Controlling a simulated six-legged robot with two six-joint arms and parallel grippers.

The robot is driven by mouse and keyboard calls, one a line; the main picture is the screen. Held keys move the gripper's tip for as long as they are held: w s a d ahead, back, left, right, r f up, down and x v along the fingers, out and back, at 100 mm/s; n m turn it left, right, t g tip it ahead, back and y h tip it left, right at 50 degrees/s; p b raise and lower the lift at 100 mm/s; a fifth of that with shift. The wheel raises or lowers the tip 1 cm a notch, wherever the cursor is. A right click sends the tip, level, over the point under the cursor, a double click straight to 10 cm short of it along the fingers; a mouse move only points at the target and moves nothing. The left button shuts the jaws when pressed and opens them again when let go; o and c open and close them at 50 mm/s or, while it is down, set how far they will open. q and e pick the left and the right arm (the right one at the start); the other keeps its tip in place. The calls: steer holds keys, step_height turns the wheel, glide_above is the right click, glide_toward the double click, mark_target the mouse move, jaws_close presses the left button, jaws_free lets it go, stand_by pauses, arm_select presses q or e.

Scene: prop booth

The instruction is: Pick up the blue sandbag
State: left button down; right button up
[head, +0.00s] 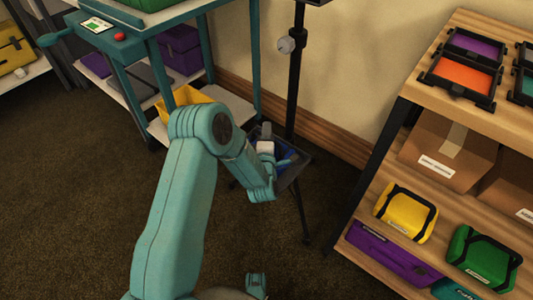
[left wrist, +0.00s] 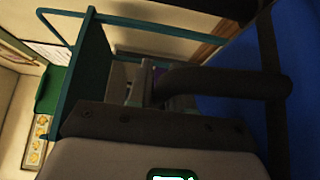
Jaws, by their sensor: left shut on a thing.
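The blue sandbag (head: 284,154) shows only in part in the head view, behind my left gripper, beside the dark stand. In the left wrist view its blue side (left wrist: 300,60) fills the right edge, with dark straps and a dark curved handle (left wrist: 225,80). My left gripper (head: 280,160) is at the bag and shut; in the left wrist view the handle runs to the jaws. The fingertips are partly hidden. I cannot tell whether the bag is lifted clear of what is under it. My right gripper is not clearly seen.
A black stand (head: 294,80) rises behind the bag. A teal cart (head: 256,50) with a yellow bin (head: 178,98) is at the back left. A wooden shelf (head: 420,122) with yellow, green and purple bags stands at right. Dark carpet (head: 70,200) is open at left.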

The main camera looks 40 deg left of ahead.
stand_by(0.4)
arm_select(q)
steer(key=shift+r, duration=0.15)
steer(key=shift+r, duration=0.1)
